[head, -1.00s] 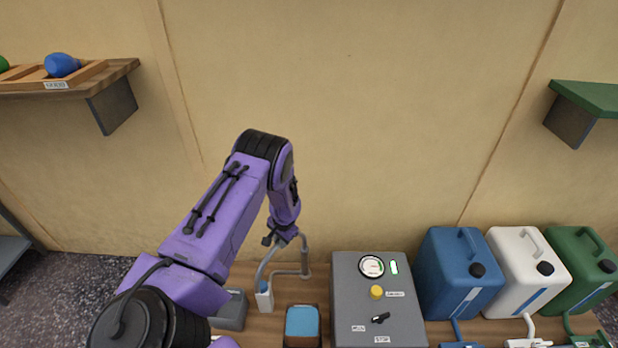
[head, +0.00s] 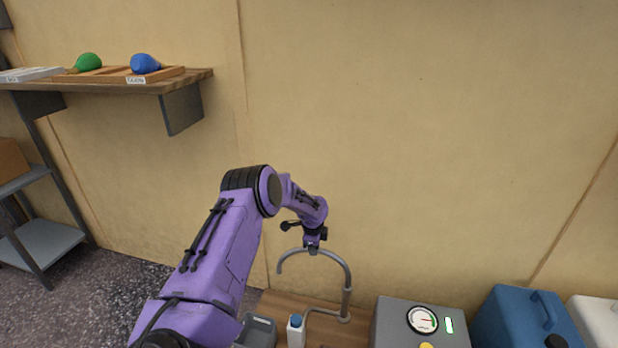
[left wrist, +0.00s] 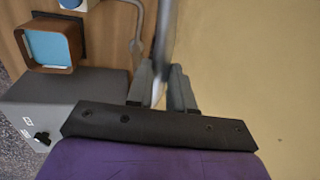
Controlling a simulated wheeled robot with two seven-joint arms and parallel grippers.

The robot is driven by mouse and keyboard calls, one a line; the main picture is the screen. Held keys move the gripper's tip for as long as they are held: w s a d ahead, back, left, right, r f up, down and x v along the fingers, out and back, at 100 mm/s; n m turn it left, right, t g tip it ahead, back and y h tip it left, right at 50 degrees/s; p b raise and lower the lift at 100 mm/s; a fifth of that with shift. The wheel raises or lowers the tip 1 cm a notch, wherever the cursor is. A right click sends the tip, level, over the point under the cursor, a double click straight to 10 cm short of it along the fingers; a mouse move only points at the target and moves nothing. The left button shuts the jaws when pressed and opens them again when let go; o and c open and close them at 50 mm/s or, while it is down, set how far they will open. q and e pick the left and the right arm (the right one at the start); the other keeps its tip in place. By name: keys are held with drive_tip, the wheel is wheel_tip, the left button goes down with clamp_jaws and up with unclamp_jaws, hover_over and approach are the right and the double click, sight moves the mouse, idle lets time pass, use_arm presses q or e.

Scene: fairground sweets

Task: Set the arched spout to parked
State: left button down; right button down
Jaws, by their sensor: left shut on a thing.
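The arched spout (head: 341,262) is a grey bent tube on an upright post at the back of the wooden bench. Its arch reaches left from the post, and its free end hangs in the air above and behind the white bottle (head: 296,333) with a blue cap. My left gripper (head: 312,246) is shut on the top of the arch. In the left wrist view, the fingers (left wrist: 162,88) close around the grey tube, which is blurred close to the camera. My right gripper is not in view.
A grey machine box (head: 390,318) with a dial (head: 422,320) stands right of the spout, with a blue canister (head: 512,318) beyond it. A grey holder (head: 258,331) is left of the bottle. A brown-framed blue item (left wrist: 48,45) shows in the left wrist view. The wall is close behind.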

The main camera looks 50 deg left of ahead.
use_arm(q)
drive_tip(key=shift+w+a+f+m+b, duration=0.15)
drive_tip(key=shift+w+a+m+b, duration=0.15)
drive_tip(key=shift+m+b, duration=0.2)
drive_tip(key=shift+w, duration=0.1)
drive_tip(key=shift+w+r, duration=0.1)
drive_tip(key=shift+r, duration=0.1)
drive_tip(key=c, duration=1)
unclamp_jaws()
drive_tip(key=shift+f, duration=0.1)
drive_tip(key=r+p, duration=0.1)
drive_tip(key=r, duration=0.2)
drive_tip(key=s+r+p, duration=0.1)
drive_tip(key=r, duration=0.3)
drive_tip(key=d+r+p, duration=0.1)
drive_tip(key=r, duration=0.2)
drive_tip(key=shift+s+d+r, duration=0.1)
drive_tip(key=shift+s+r, duration=0.1)
drive_tip(key=shift+s, duration=0.1)
